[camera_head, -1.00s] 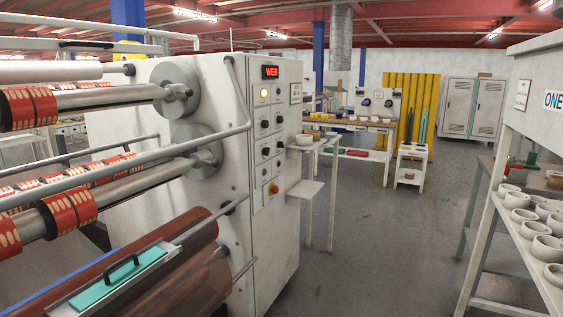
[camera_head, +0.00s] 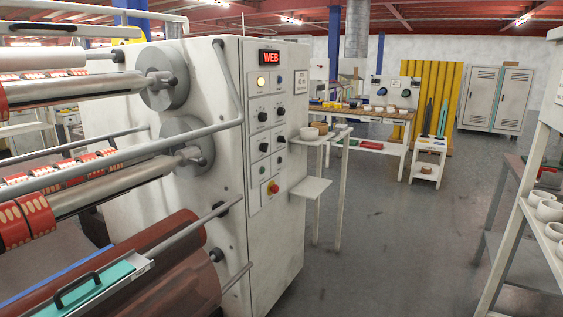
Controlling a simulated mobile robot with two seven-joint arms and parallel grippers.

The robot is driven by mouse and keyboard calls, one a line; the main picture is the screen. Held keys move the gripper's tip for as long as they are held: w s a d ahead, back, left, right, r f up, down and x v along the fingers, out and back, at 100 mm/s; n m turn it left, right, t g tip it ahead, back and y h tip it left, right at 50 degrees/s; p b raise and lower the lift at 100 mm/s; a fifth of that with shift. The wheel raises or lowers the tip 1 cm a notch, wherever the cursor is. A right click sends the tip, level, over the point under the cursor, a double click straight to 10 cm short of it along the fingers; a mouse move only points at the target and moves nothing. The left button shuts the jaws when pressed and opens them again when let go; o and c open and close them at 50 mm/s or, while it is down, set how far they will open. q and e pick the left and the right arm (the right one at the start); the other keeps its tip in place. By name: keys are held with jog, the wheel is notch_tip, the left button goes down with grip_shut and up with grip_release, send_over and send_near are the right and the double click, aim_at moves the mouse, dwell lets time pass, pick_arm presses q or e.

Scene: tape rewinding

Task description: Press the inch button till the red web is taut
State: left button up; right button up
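The white rewinding machine (camera_head: 225,150) stands at the left, with its control panel facing right. A red-lit display (camera_head: 271,57) on top reads "WEB". I cannot tell which control is the inch button. The red web (camera_head: 165,240) runs round the lower rollers at the left; its tension is unclear. Red patterned rolls (camera_head: 27,217) sit on the metal shafts. Neither of my grippers is in view.
A small white stand (camera_head: 325,140) with bowls adjoins the panel's right side. A shelf rack with white cups (camera_head: 549,211) stands at the right edge. Grey floor (camera_head: 390,230) lies clear between them. A workbench (camera_head: 362,118) and lockers (camera_head: 495,98) stand at the back.

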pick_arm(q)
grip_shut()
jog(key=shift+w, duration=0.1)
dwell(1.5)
